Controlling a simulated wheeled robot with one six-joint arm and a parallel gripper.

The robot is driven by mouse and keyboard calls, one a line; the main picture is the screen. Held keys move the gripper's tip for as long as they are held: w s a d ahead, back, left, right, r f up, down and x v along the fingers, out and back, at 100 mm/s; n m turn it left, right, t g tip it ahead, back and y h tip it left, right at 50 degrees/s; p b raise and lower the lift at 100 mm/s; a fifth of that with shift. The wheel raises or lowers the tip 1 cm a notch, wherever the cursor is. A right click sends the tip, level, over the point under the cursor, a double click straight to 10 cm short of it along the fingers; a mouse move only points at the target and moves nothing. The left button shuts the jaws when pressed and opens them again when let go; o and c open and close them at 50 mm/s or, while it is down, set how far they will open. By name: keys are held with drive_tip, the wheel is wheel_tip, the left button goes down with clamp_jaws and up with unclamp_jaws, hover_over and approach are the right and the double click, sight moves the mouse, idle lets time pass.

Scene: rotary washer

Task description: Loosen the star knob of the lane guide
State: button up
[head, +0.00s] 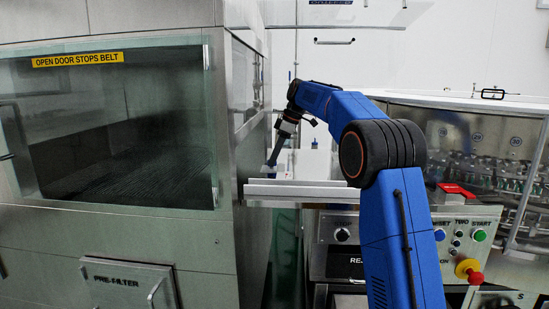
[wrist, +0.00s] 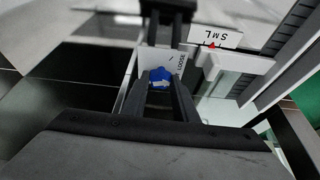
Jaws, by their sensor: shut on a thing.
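The star knob (wrist: 160,78) is blue with a pale arrow mark on it, seen in the wrist view between my gripper's two dark fingers. My gripper (wrist: 163,90) is shut on the knob. A white plate (wrist: 178,58) marked "LOOSE" lies around the knob. The lane guide's white block (wrist: 228,62) with a red pointer is beside it, under a scale lettered S M L (wrist: 214,37). In the head view my gripper (head: 271,168) points down at the rail by the washer's opening; the knob is too small to make out there.
The steel washer housing (head: 238,150) with a glass door stands close on the left. A light rail (head: 300,192) runs below my gripper. A control panel (head: 450,240) with a red emergency button (head: 475,277) is at the lower right. A glazed machine with bottles (head: 490,170) stands behind it.

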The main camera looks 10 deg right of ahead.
drive_tip(key=o, duration=1.1)
drive_tip(key=shift+c, duration=0.2)
drive_tip(key=shift+r, duration=0.1)
drive_tip(key=shift+d+r, duration=0.15)
drive_tip(key=shift+r, duration=0.1)
drive_tip(key=s+d, duration=0.1)
drive_tip(key=d, duration=0.2)
drive_tip(key=s+d, duration=0.2)
drive_tip(key=d, duration=0.2)
drive_tip(key=s+d, duration=0.1)
drive_tip(key=d, duration=0.3)
drive_tip(key=shift+s+d+r, duration=0.15)
drive_tip(key=shift+d+r, duration=0.05)
